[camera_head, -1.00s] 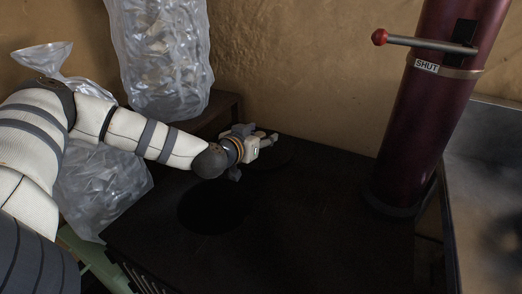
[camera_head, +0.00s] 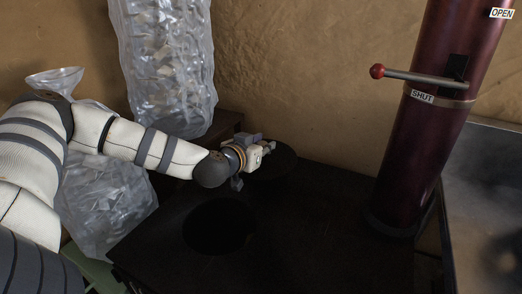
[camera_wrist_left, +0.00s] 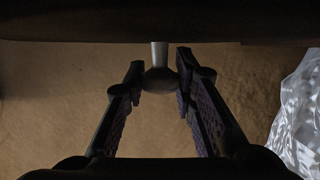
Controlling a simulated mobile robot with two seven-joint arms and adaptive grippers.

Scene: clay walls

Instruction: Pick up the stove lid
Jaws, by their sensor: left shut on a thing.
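The stove lid (camera_head: 284,163) is a dark round disc on the back part of the black stove top, partly hidden behind my left gripper (camera_head: 267,149). I cannot tell from the head view whether a gap lies under it. In the left wrist view, the lid's metal handle (camera_wrist_left: 159,54) has a pale stem and a dark rounded end. My left gripper (camera_wrist_left: 158,76) is shut on this handle, with a finger on each side. A second dark round area (camera_head: 220,226), cover or opening, lies nearer on the stove top. My right gripper is not in view.
A dark red stovepipe (camera_head: 424,150) with a red-knobbed lever (camera_head: 415,77) stands at the right. Clear plastic bags (camera_head: 165,65) hang and lie at the left by the clay wall (camera_head: 300,70). A metal surface (camera_head: 485,190) lies far right.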

